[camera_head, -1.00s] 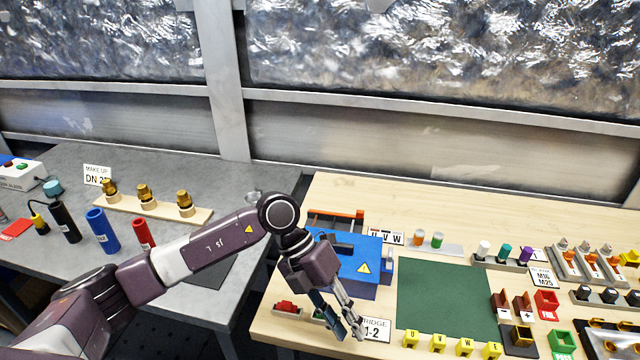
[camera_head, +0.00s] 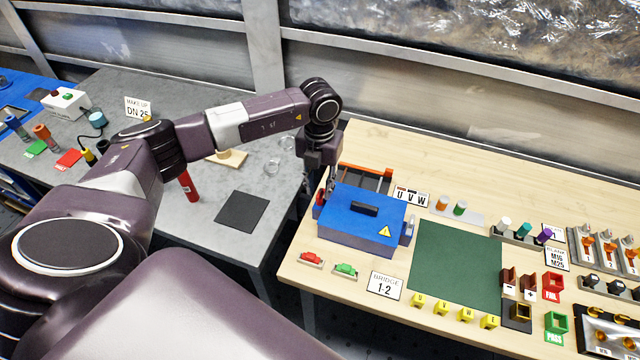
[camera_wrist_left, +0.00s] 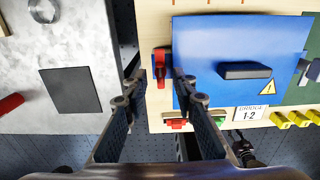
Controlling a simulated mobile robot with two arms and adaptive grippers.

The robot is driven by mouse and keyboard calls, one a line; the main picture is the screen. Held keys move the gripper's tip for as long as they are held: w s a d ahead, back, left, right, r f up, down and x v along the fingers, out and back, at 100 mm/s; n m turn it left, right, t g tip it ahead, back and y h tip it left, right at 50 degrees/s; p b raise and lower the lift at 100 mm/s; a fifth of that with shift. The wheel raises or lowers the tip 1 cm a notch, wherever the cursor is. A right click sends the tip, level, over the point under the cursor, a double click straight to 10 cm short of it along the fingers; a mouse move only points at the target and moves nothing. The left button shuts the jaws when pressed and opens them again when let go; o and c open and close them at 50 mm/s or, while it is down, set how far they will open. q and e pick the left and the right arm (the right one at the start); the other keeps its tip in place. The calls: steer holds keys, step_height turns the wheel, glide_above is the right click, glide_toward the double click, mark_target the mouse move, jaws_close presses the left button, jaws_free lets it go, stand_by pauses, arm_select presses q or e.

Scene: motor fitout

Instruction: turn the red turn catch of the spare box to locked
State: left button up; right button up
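The blue box (camera_head: 355,225) with a dark handle and a yellow warning mark sits on the wooden bench. The red turn catch (camera_wrist_left: 160,66) is on the box's left side. It also shows in part in the head view (camera_head: 320,198), with my gripper close by. My left gripper (camera_head: 324,186) points down at the box's left edge. In the left wrist view, its two fingers (camera_wrist_left: 155,88) are apart with nothing held, and the catch shows in the gap just beyond the fingertips. I cannot tell whether they touch it.
A red block (camera_head: 311,259) and a green block (camera_head: 346,270) lie in front of the box, beside the BRIDGE 1-2 card (camera_head: 384,286). An orange-edged rack (camera_head: 367,172) stands behind. A green mat (camera_head: 455,265) lies to the right. The grey table (camera_head: 265,215) is to the left.

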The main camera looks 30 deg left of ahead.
arm_select(q)
steer(key=shift+f, duration=0.5)
steer(key=shift+c, duration=0.4)
jaws_close()
